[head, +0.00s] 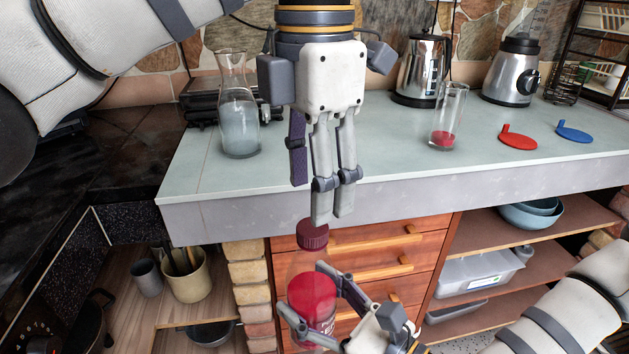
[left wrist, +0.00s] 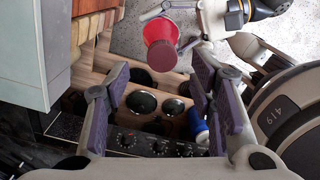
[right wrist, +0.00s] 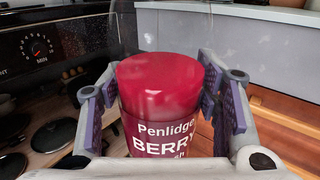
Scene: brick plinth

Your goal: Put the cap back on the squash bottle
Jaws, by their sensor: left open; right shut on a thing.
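The squash bottle (head: 311,290) is clear, with red squash and a label reading "Penlidge BERRY" in the right wrist view (right wrist: 160,105). My right gripper (head: 303,287) is shut around its body and holds it upright in front of the drawers. The dark red cap (head: 313,236) sits on top of the bottle's neck. The left wrist view shows the cap (left wrist: 161,56) from above, over the bottle. My left gripper (head: 333,217) points down just above the cap, its fingers open and empty. How tightly the cap sits cannot be seen.
The counter (head: 390,165) holds a glass carafe (head: 238,110), a glass with red liquid (head: 448,118), a kettle (head: 421,70), a blender (head: 511,72), a red disc (head: 518,141) and a blue disc (head: 574,134). Its front edge lies behind my left gripper. Drawers (head: 370,260) stand behind the bottle.

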